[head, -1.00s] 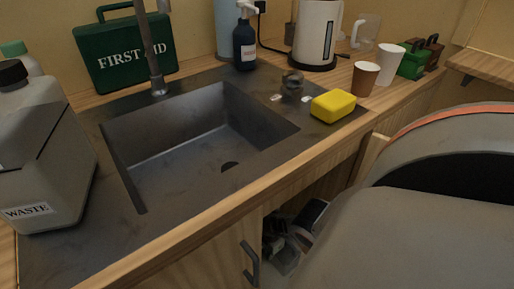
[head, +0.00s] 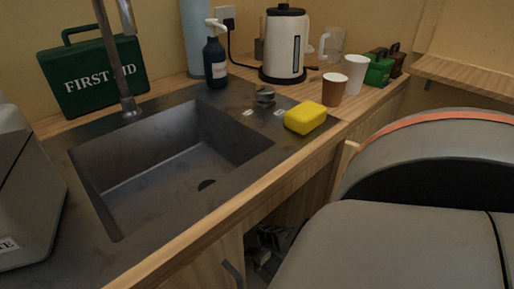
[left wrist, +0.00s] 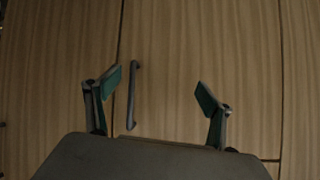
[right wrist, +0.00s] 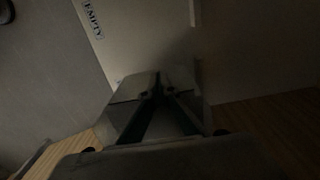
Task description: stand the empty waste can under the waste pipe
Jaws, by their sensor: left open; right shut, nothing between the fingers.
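A pale can with an EMPTY label (right wrist: 93,18) fills the upper middle of the right wrist view; only part of it shows. My right gripper (right wrist: 158,88) is shut and empty, its fingertips close together just below the can's pale face. Whether they touch it I cannot tell. In the head view this gripper (head: 268,243) is low in the dark cupboard opening under the counter, partly hidden. My left gripper (left wrist: 154,84) is open and empty, facing a wooden cupboard door with a bar handle (left wrist: 132,95). I cannot make out the waste pipe.
The sink (head: 175,160) is set in the counter. A grey can with a partly cut-off label (head: 25,200) stands at the left edge. A yellow sponge (head: 305,118), brown cup (head: 333,90) and kettle (head: 284,45) stand on the counter. The cupboard opening's wooden edges surround my right gripper.

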